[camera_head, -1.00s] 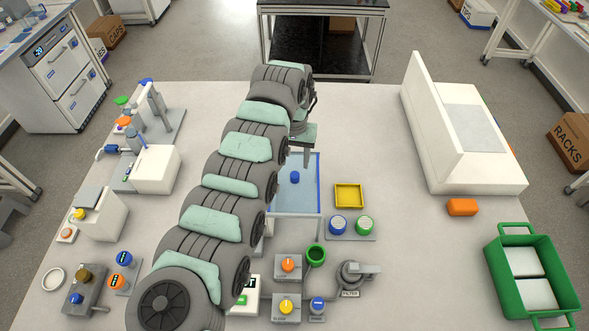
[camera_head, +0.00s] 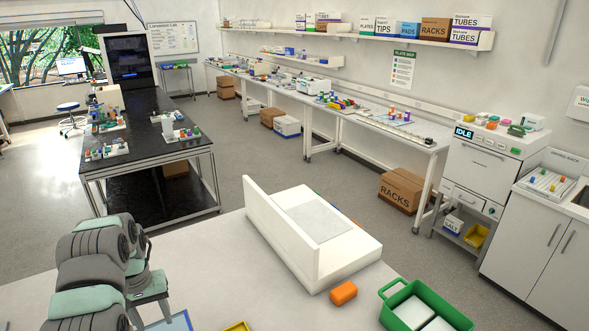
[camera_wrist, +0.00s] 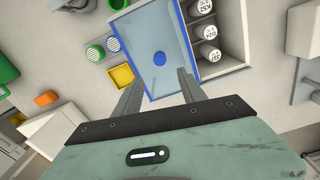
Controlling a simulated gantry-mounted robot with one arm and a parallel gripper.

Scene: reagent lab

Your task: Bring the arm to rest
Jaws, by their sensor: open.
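My gripper (camera_wrist: 160,95) is open and empty in the wrist view, its two fingers apart above a blue-rimmed tray (camera_wrist: 138,40). A small round blue piece (camera_wrist: 159,58) lies in the tray between the fingers, lower down. In the head view my arm (camera_head: 95,265) stands at the lower left, and a corner of the tray (camera_head: 180,322) shows beside it. The fingertips are not clear in the head view.
A white L-shaped stand (camera_head: 345,255) is on the table, with an orange block (camera_head: 343,293) and a green bin (camera_head: 388,308) near it. A yellow tray (camera_wrist: 122,76) and several white-capped bottles (camera_wrist: 205,30) flank the blue-rimmed tray. A black bench (camera_head: 150,140) stands beyond.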

